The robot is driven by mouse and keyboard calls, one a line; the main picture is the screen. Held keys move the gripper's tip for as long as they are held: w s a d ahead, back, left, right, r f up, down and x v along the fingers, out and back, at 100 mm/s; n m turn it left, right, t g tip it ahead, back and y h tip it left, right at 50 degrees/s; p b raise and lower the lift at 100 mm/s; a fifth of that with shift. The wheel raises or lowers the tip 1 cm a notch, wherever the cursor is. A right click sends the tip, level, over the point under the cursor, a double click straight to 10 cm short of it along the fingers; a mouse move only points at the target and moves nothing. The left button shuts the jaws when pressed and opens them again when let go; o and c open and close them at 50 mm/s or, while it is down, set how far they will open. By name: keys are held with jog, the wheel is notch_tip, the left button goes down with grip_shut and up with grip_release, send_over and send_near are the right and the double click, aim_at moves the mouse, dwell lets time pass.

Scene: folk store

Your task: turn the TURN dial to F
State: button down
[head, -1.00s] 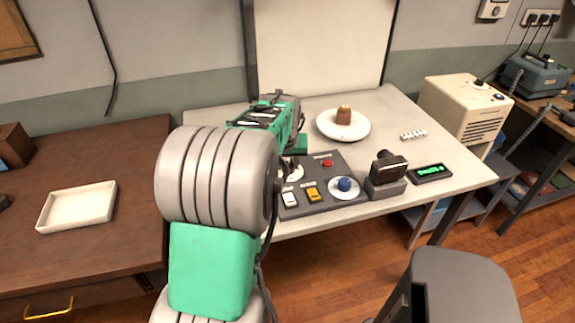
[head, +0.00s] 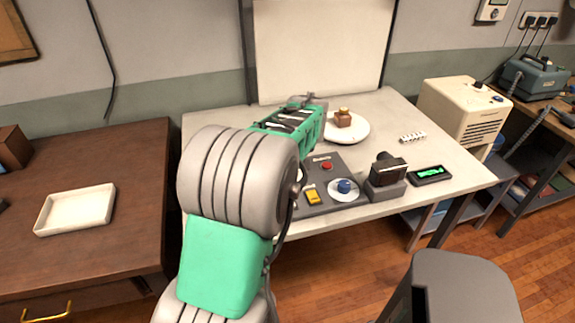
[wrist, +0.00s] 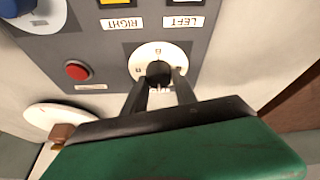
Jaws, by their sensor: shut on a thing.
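The dial (wrist: 146,52) is a white disc with a black knob (wrist: 157,70) and small dark letters, on the grey control panel (wrist: 215,60). My gripper (wrist: 159,82) has its two dark fingers shut on the knob, one on either side. The letters are too small and partly covered, so I cannot tell which one the knob points at. In the head view my arm hides nearly all of the dial and my fingers; the panel (head: 325,180) shows to the right of the arm.
Near the dial are a red button (head: 327,166), a yellow switch (head: 312,196) and a blue knob (head: 344,186). A round white plate (head: 360,131) bears a brown block (head: 343,119).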

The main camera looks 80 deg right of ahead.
jog(key=c, duration=1)
grip_release()
jog(key=v, duration=0.7)
jog(key=shift+r, duration=0.4)
jog(key=shift+s, duration=0.15)
